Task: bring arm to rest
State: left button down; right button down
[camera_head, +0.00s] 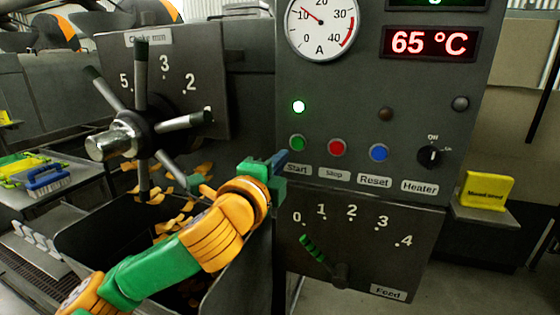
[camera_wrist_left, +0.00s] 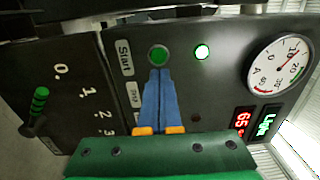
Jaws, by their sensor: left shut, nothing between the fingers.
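My left arm comes in from the lower left in the head view. Its left gripper (camera_head: 284,157) has blue fingers, shut and empty, just left of and below the green Start button (camera_head: 297,143). In the left wrist view the shut fingers (camera_wrist_left: 159,72) point at the Start button (camera_wrist_left: 158,55), with their tips just beside it in the picture. I cannot tell whether they touch it. My right gripper is not in view.
The panel has a red Stop button (camera_head: 337,147), blue Reset button (camera_head: 379,152), heater knob (camera_head: 430,154), lit green lamp (camera_head: 299,106) and 65 °C display (camera_head: 432,43). The feed lever (camera_head: 320,255) is below. A spoked choke wheel (camera_head: 140,135) stands left, above a bin of orange flakes (camera_head: 172,225).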

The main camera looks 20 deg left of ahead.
pick_arm(q)
jog(key=shift+f, duration=0.1)
jog(key=s+d+f+n+g, duration=0.1)
jog(key=s+f+n+g, duration=0.2)
jog(key=f, duration=0.6)
jog(key=s+d+f+n+g, duration=0.1)
jog(key=s+f+n+g, duration=0.1)
jog(key=f, duration=0.7)
jog(key=s+d+f+n+g, duration=0.1)
jog(key=s+f+n+g, duration=0.2)
jog(key=f, duration=0.6)
jog(key=s+a+f+n+g, duration=0.35)
jog(key=s+f, duration=0.45)
jog(key=s, duration=0.3)
jog(key=s+a+f+n+g, duration=0.25)
jog(key=s+f+n, duration=0.35)
jog(key=s, duration=0.4)
notch_tip(320, 180, down, 18)
jog(key=s+r+m+g, duration=0.1)
jog(key=g, duration=0.1)
jog(key=s+a+f+g+y, duration=0.1)
jog(key=s+f, duration=1)
jog(key=s, duration=0.1)
jog(key=shift+s, duration=0.3)
